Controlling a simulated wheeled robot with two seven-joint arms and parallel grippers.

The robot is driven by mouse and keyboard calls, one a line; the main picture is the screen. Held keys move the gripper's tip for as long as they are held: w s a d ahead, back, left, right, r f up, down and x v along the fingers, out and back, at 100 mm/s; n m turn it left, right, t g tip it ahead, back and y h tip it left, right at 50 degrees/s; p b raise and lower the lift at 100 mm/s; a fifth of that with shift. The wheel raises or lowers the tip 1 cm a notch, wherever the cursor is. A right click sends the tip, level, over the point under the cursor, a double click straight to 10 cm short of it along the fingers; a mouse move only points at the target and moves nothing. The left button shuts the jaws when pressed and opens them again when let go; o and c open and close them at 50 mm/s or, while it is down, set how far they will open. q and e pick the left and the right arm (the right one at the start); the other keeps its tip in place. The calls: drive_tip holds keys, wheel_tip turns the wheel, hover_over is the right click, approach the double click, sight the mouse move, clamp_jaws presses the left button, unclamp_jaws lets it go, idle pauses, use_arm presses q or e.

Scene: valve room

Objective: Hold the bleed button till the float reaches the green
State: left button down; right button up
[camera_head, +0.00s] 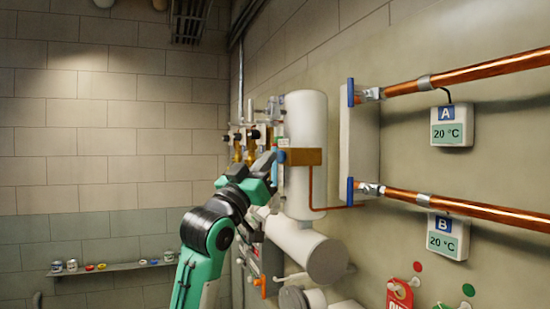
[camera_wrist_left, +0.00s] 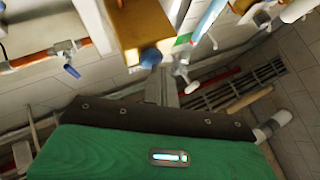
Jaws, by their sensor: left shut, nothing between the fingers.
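A brass-coloured block (camera_head: 300,156) is mounted on the front of a white cylinder (camera_head: 307,110). In the left wrist view the block (camera_wrist_left: 142,25) has a round blue button (camera_wrist_left: 151,57) on its face. My left gripper (camera_head: 272,162) is at the left side of the block, with its fingers shut and empty. In the left wrist view the shut fingertips (camera_wrist_left: 163,72) are close to the blue button; I cannot tell whether they touch it. Beside the block, a tube (camera_wrist_left: 207,20) has a green mark (camera_wrist_left: 183,39) near its end. I cannot make out the float. My right gripper is not in view.
Copper pipes (camera_head: 470,205) run along the right wall, with displays A (camera_head: 452,126) and B (camera_head: 448,237) reading 20 °C. Brass valves (camera_head: 238,150) are behind my arm. A shelf (camera_head: 115,268) with small items is at the lower left. A red tag (camera_head: 399,293) hangs at the lower right.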

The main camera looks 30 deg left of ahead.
use_arm(q)
drive_tip(key=shift+s+a, duration=0.55)
drive_tip(key=shift+s, duration=0.15)
drive_tip(key=s+a+b, duration=0.1)
drive_tip(key=s+a, duration=0.2)
drive_tip(key=shift+s+a, duration=0.15)
drive_tip(key=shift+s, duration=0.25)
idle(1.6)
